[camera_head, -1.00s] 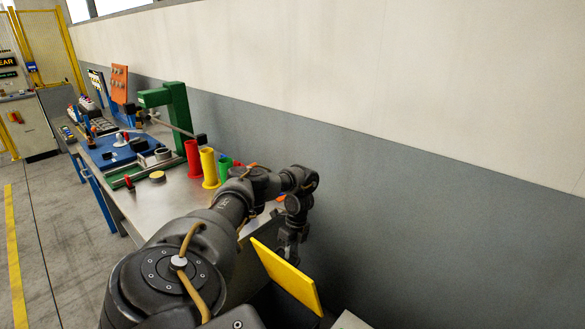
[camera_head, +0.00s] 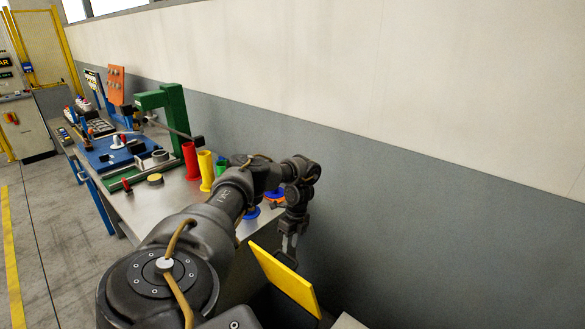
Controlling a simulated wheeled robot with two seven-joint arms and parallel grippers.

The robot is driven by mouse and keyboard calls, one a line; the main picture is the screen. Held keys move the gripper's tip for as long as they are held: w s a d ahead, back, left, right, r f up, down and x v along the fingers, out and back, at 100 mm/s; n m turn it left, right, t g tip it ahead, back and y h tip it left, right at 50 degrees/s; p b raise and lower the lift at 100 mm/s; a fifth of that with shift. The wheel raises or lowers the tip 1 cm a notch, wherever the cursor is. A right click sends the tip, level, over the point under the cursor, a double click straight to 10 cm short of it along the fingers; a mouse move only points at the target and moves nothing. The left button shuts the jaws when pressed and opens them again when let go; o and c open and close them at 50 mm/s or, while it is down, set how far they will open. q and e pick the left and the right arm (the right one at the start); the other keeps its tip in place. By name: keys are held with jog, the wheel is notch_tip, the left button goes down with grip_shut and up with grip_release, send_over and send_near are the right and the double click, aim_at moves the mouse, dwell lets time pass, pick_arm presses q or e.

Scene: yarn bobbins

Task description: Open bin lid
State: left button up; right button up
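The bin lid (camera_head: 284,279) is a yellow panel at the bottom centre of the head view. It stands raised and tilted above a dark bin (camera_head: 262,302), most of which is cut off or hidden by my arm. My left gripper (camera_head: 290,250) points down right behind the lid's upper edge, on the wall side. The lid hides its fingertips in part, so I cannot tell whether they touch the lid or how far apart they are. My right gripper is not in view.
A metal workbench (camera_head: 150,212) runs away to the left along the grey wall. On it stand a red bobbin (camera_head: 190,160), a yellow bobbin (camera_head: 206,170), a green frame (camera_head: 172,110) and a blue board (camera_head: 112,152). Open floor (camera_head: 60,240) lies left of the bench.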

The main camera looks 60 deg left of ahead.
pick_arm(q)
jog(key=p+v, duration=0.1)
jog(key=v, duration=0.5)
dwell(0.6)
